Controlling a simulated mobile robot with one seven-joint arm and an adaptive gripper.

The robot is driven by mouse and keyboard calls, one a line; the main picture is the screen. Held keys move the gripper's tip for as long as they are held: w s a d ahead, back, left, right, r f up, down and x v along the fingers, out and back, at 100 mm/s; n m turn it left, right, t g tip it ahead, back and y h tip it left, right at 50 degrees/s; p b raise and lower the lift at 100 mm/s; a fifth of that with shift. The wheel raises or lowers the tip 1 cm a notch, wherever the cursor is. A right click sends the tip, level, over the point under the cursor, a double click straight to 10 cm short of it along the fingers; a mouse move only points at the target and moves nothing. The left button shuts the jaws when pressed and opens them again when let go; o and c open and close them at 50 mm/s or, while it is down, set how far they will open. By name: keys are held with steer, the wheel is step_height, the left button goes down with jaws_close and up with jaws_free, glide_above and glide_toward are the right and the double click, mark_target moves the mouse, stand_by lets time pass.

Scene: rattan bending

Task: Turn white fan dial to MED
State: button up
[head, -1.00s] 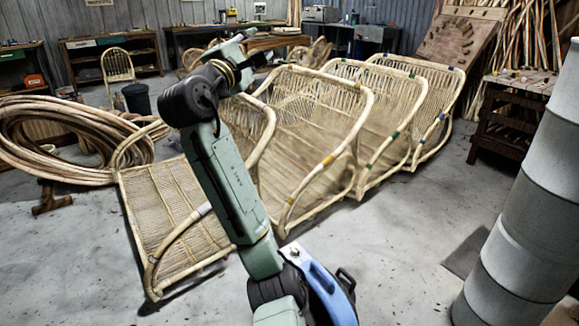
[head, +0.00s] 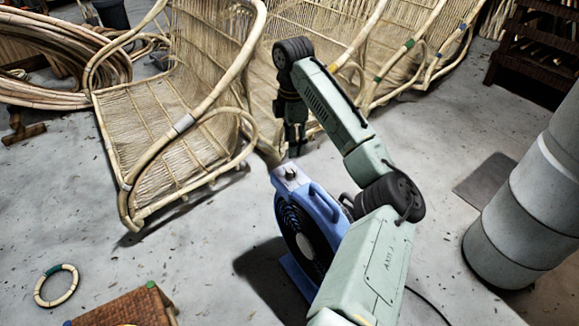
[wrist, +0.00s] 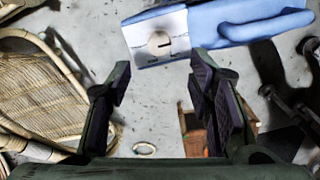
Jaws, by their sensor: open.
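A blue floor fan (head: 318,208) stands on the concrete floor, with a pale metal control plate on its top left corner. The round off-white dial (wrist: 159,43) sits on this plate and has a dark mark running toward the right of the wrist view. The lettering around it is too small to read. In the head view the dial (head: 291,173) is a small knob. My gripper (wrist: 160,80) is open and empty; in the wrist view the dial lies beyond its fingertips, between their lines. In the head view my gripper (head: 295,145) hangs just above and behind the plate, apart from the dial.
A rattan chair (head: 165,125) stands left of the fan, with more frames behind my arm. A grey drum (head: 525,205) is at right. A rattan ring (head: 56,286) and a woven stool (head: 120,308) are at lower left. A blue handle (wrist: 255,22) adjoins the plate.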

mark_target(292, 169)
step_height(292, 169, down, 10)
steer(key=shift+f+b, duration=0.1)
steer(key=shift+b, duration=0.7)
steer(key=shift+c, duration=0.2)
jaws_close()
